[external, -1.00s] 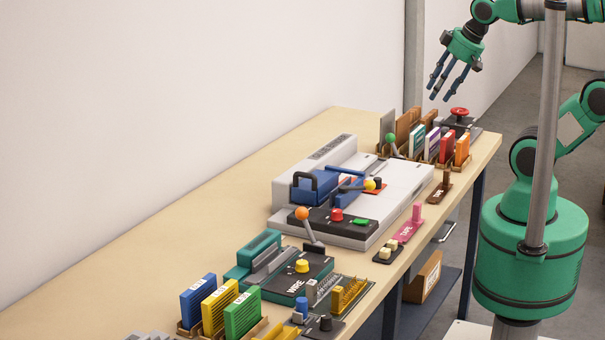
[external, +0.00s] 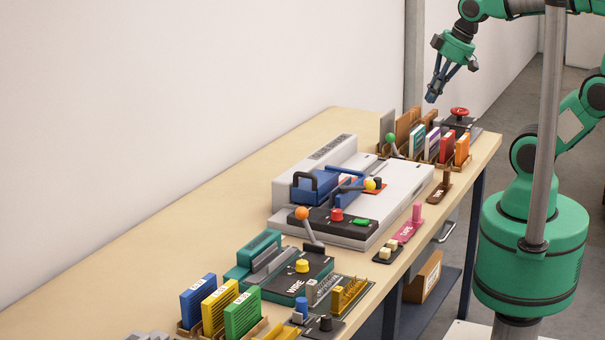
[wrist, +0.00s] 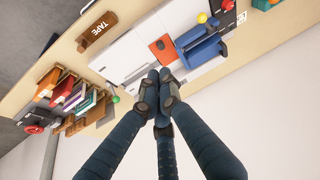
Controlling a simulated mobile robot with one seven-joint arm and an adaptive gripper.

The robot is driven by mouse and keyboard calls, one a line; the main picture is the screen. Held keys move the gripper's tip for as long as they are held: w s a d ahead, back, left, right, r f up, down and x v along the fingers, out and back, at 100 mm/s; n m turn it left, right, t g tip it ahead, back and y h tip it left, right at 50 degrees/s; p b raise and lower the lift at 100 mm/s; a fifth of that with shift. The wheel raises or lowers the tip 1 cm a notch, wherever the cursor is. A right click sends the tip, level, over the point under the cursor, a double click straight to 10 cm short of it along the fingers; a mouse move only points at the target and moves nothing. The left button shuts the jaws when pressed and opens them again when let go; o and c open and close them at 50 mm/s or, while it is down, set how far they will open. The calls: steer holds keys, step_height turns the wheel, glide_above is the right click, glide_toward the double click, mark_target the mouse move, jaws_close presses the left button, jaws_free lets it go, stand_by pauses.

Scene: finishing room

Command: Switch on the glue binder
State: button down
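The large light-grey machine (external: 405,185), apparently the glue binder, stands mid-bench with a blue clamp (external: 316,187) on top. Its dark front panel (external: 318,218) carries a red knob (external: 337,215) and a green switch (external: 361,222); whether the switch is on cannot be told. A yellow-balled lever (external: 370,185) lies across the machine. My gripper (external: 431,98) is high above the bench's far end, well away from the panel. In the wrist view my gripper (wrist: 160,90) has its fingers together, with nothing visible between them; the grey machine (wrist: 125,60) is behind them.
A teal wire machine (external: 260,262) with an orange-balled lever stands nearer the camera. A rack of coloured books (external: 447,146), a green-balled lever (external: 391,138) and a red mushroom button (external: 459,112) are at the far end. A pink tape piece (external: 408,232) lies at the front edge.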

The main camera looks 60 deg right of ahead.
steer(key=w+a+f+n+g+y+p, duration=0.3)
steer(key=w+a+f+n+y, duration=0.1)
steer(key=a+f+n, duration=0.3)
steer(key=w+a+f+n+g+y+p, duration=0.2)
steer(key=a+f+n, duration=0.5)
steer(key=a, duration=0.4)
steer(key=w+n+y+p, duration=0.1)
steer(key=w+y, duration=0.1)
steer(key=w, duration=0.1)
steer(key=shift+w+f+g, duration=0.2)
steer(key=shift+w+g, duration=0.05)
steer(key=shift+g, duration=0.15)
steer(key=shift+a+f, duration=0.1)
glide_above(361, 222)
steer(key=d, duration=0.3)
steer(key=f, duration=0.6)
steer(key=shift+s+a+f+b, duration=0.25)
steer(key=shift+s+b, duration=0.05)
steer(key=shift+b, duration=0.05)
steer(key=f, duration=0.3)
steer(key=shift+s+a, duration=0.15)
steer(key=shift+a, duration=0.05)
steer(key=shift+f+b, duration=0.35)
steer(key=shift+f, duration=0.3)
steer(key=shift+s+f, duration=0.1)
